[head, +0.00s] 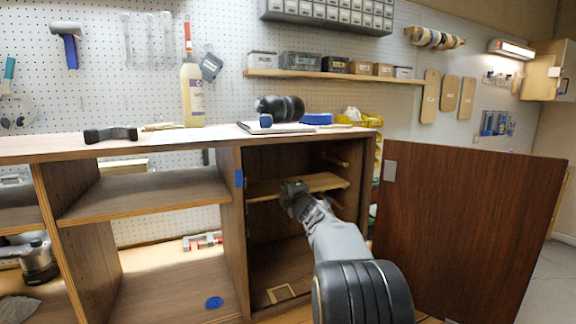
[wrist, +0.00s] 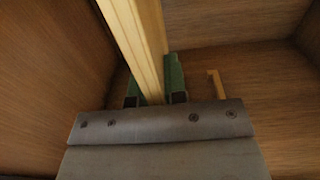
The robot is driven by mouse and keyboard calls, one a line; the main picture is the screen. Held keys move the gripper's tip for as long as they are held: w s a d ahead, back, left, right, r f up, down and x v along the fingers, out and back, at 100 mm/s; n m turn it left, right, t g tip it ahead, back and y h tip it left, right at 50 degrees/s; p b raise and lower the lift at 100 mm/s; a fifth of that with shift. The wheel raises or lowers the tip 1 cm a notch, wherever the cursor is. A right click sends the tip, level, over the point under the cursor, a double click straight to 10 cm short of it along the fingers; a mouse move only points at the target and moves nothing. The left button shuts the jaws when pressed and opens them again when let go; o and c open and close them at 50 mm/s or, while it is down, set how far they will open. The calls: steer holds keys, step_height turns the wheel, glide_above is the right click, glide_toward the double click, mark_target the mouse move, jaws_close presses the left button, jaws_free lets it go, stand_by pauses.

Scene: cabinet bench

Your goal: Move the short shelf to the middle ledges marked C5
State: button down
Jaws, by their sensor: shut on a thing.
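The short shelf (head: 322,182) is a pale wooden board inside the right-hand cabinet compartment, roughly level at about mid-height. My gripper (head: 291,190) reaches in through the open front and is shut on the shelf's front edge. In the wrist view, the shelf (wrist: 138,40) runs between the green finger pads of my gripper (wrist: 155,88). A pale ledge (head: 335,160) shows on the right inner wall above the shelf, and another ledge (head: 337,206) is partly visible below it. A short ledge (wrist: 216,84) shows in the wrist view. I cannot read a C5 mark or tell whether the shelf rests on ledges.
The dark cabinet door (head: 468,235) stands wide open at the right. A divider with a blue tag (head: 239,178) bounds the compartment's left. A pale rectangular outline (head: 280,293) is on its floor. The bench top above holds a black rounded object (head: 280,108) and a bottle (head: 192,95).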

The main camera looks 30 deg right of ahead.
steer(key=shift+f+b, duration=0.3)
steer(key=shift+b, duration=0.05)
steer(key=c, duration=0.8)
jaws_free()
steer(key=shift+s+a+b, duration=0.2)
steer(key=shift+s+a, duration=0.05)
steer(key=shift+s, duration=1.75)
steer(key=shift+s+a+b, duration=0.25)
steer(key=shift+s+a, duration=0.05)
steer(key=shift+s, duration=1.7)
steer(key=shift+s+a+b, duration=0.2)
steer(key=shift+s+a, duration=0.05)
steer(key=shift+s, duration=1.75)
